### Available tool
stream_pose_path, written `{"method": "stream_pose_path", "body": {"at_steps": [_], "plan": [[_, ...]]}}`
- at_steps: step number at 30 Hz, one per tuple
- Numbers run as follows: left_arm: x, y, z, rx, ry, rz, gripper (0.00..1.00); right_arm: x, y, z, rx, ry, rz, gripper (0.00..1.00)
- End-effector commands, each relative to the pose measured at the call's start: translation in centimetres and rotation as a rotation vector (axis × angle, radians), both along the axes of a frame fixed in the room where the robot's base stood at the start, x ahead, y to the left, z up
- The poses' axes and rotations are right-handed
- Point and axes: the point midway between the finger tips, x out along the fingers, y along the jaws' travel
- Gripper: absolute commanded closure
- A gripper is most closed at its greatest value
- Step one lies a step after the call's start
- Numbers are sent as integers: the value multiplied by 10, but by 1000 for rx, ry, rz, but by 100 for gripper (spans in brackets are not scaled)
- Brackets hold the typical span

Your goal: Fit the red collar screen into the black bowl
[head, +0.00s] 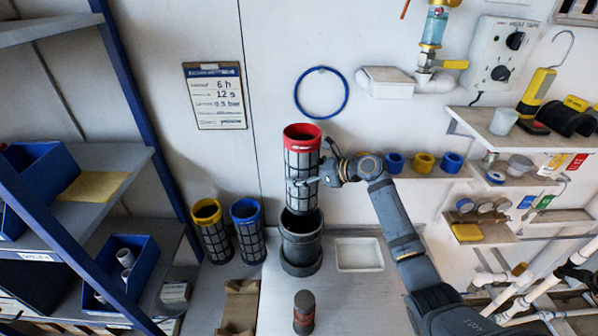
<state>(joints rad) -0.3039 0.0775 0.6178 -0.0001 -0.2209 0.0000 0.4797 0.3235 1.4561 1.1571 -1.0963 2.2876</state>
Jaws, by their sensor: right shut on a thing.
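The red collar screen (302,165) is a tall mesh cylinder with a red rim. It is upright in the head view, directly above the black bowl (301,255), with its lower end at or just inside the bowl's mouth; I cannot tell how deep. My right gripper (312,178) comes in from the right and is shut on the screen's side below the red collar. The black bowl stands on the bench against the back wall. My left gripper is not in view.
A yellow-collared screen (212,231) and a blue-collared screen (248,231) stand left of the bowl. A white tray (359,254) lies to its right. A dark cylinder (304,312) stands in front.

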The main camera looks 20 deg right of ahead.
Motion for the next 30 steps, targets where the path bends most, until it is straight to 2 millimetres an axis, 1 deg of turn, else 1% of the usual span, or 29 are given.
{"method": "stream_pose_path", "body": {"at_steps": [2,5,8,11,15,17,21,24,30], "plan": [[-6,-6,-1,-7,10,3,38,0,0,1,1,-1,0,54],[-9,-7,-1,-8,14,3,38,-1,-1,3,7,0,1,54],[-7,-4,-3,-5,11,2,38,-1,-1,-4,8,0,1,54],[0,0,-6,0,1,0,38,-1,0,-12,8,1,0,54],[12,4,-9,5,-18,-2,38,-1,0,-27,7,1,2,54],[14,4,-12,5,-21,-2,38,-1,-1,-34,8,2,1,54],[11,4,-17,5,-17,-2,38,-1,-1,-48,7,0,0,54],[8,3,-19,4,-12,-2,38,-1,-1,-54,7,0,1,54],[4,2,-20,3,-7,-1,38,-1,0,-56,6,-1,2,54]]}}
